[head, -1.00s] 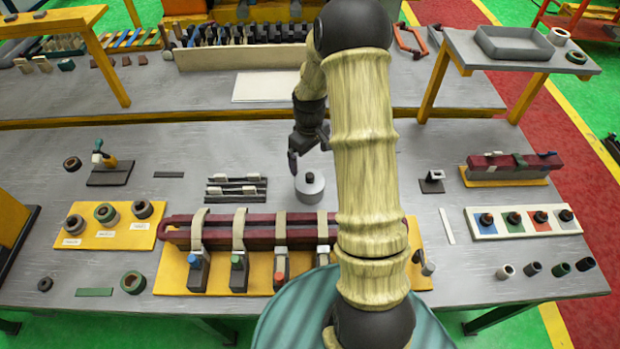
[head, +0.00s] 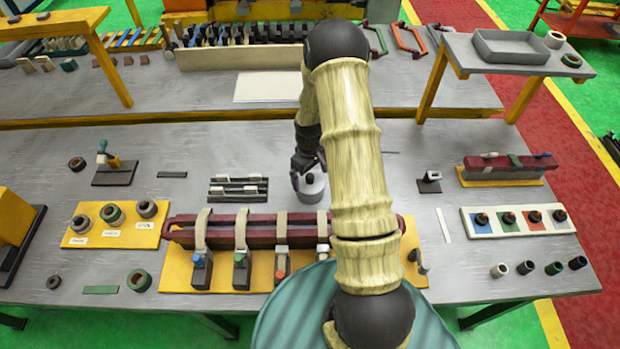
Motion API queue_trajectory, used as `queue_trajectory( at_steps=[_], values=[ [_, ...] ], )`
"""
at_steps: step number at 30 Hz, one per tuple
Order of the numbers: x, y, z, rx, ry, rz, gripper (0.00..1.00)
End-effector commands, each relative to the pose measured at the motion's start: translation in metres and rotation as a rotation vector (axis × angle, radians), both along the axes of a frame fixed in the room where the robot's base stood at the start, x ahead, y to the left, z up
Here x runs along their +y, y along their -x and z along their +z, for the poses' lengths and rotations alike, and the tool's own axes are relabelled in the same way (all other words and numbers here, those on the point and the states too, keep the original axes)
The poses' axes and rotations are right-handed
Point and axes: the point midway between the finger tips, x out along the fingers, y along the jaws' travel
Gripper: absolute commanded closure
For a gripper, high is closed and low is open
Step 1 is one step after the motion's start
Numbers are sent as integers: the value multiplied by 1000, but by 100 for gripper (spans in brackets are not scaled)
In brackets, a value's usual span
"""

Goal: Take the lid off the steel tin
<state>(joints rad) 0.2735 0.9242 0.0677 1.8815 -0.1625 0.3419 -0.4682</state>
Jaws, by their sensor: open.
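The steel tin (head: 311,194) is a short grey cylinder standing upright on the workbench, behind the long maroon bar. Its lid is on, with a dark knob (head: 310,180) on top. My gripper (head: 308,178) is open and low over the tin, with its fingers around or just beside the knob. One finger shows at the tin's left edge; my arm and wrist partly hide the rest. I cannot tell whether the fingers touch the lid.
The maroon bar (head: 270,235) with upright clamps stands close in front of the tin. A slotted black rack (head: 238,188) lies to the left. A small dark stand (head: 429,182) is to the right. The bench behind the tin is mostly clear.

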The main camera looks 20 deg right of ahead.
Motion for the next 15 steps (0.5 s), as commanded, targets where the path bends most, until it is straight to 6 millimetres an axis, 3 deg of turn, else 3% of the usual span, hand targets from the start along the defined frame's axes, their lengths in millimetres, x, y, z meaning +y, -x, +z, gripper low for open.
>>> queue_trajectory(
  at_steps=[6,15],
  values=[
    [0,0,-18,0,0,0,0],
    [0,-1,-20,-1,0,0,0]
  ],
)
